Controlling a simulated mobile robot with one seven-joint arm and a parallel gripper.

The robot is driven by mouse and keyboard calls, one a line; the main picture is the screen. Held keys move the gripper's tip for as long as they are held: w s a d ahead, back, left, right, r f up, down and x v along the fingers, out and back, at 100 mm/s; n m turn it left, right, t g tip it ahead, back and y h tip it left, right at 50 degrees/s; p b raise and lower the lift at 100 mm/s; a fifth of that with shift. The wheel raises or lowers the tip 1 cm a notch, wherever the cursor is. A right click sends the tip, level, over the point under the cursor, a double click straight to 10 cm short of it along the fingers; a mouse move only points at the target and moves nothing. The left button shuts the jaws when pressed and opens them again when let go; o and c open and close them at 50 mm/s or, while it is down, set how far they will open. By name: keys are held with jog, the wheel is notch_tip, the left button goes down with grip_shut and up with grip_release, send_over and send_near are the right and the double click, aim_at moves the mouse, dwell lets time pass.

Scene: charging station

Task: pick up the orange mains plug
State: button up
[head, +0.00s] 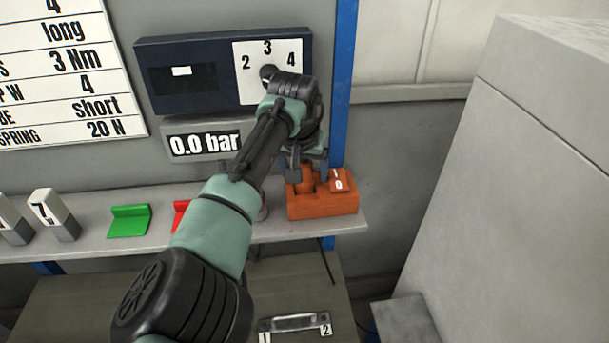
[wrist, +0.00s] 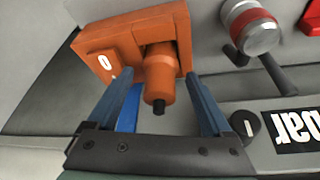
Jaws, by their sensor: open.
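The orange mains plug (wrist: 160,76) sits in an orange socket block (wrist: 112,45) in the wrist view, its black-tipped end pointing toward my gripper. The block carries a rocker switch marked 0. In the head view the socket block (head: 322,206) stands at the right end of the shelf, and the plug (head: 305,180) shows partly behind the fingers. My gripper (wrist: 163,82) is open, with one blue finger on each side of the plug. I cannot tell whether either finger touches it. In the head view my gripper (head: 307,172) is above the block.
A dark panel with a numbered dial (head: 268,62) and a "0.0 bar" display (head: 205,142) are behind my arm. A green part (head: 129,219) and a red part (head: 181,213) lie on the shelf to the left. A large grey cabinet (head: 520,190) stands at the right.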

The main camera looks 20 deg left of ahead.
grip_shut()
dwell(0.3)
jog(key=shift+r, duration=0.15)
notch_tip(320, 180, up, 10)
jog(key=b, duration=0.3)
